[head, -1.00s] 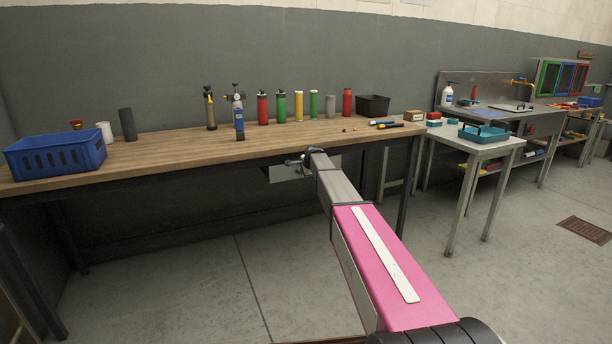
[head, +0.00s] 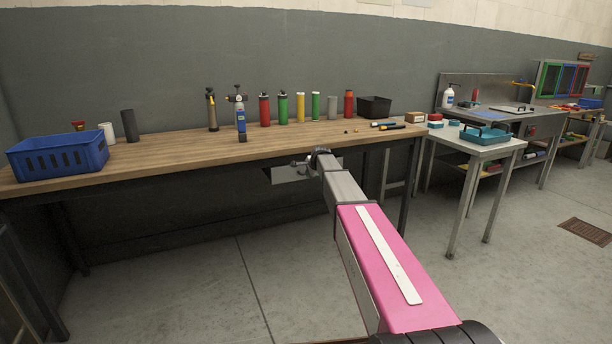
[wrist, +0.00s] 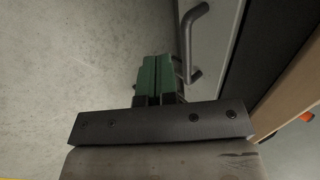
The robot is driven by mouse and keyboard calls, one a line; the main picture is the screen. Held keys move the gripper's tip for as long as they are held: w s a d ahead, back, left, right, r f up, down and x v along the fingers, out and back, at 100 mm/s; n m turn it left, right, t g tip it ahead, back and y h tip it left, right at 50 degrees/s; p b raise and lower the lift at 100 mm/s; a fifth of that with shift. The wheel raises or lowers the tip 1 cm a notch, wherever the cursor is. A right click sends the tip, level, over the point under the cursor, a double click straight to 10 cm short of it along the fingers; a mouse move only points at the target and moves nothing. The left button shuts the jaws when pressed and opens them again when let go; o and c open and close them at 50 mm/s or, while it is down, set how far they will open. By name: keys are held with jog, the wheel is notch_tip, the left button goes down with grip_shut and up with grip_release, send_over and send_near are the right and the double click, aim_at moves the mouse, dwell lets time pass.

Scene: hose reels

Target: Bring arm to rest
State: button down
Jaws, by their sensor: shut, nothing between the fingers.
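My arm, with a pink link and a grey link, reaches forward from the bottom right of the head view toward the workbench's front edge. My gripper shows in the wrist view (wrist: 158,78) as two green fingers side by side. It is shut and holds nothing. A grey metal handle (wrist: 195,45) on a pale panel is close beside the fingers, to their right; I cannot tell whether they touch. In the head view the fingers are hidden by the arm, near the panel (head: 292,174) under the bench.
The wooden workbench (head: 200,152) bears a blue crate (head: 58,158), several coloured cylinders and a black bin (head: 374,107). A side table (head: 478,148) with a teal tray (head: 484,136) stands to the right. The floor (head: 520,280) at the right is open.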

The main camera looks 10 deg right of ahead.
jog(key=v, duration=0.8)
jog(key=s+f+n+g+h, duration=0.1)
jog(key=s+f+n, duration=0.3)
jog(key=s+f, duration=0.4)
jog(key=s+d+f+n+g, duration=0.1)
jog(key=s+f+n+g, duration=0.3)
jog(key=s, duration=1.8)
jog(key=s+d+f+n+g+h, duration=0.1)
jog(key=s+f+n+g, duration=0.1)
jog(key=s+f+n, duration=0.4)
jog(key=s+f, duration=0.5)
jog(key=s, duration=0.5)
jog(key=shift+d+f+g+h, duration=0.2)
jog(key=shift+f+g+h, duration=0.1)
jog(key=shift+f+g, duration=0.1)
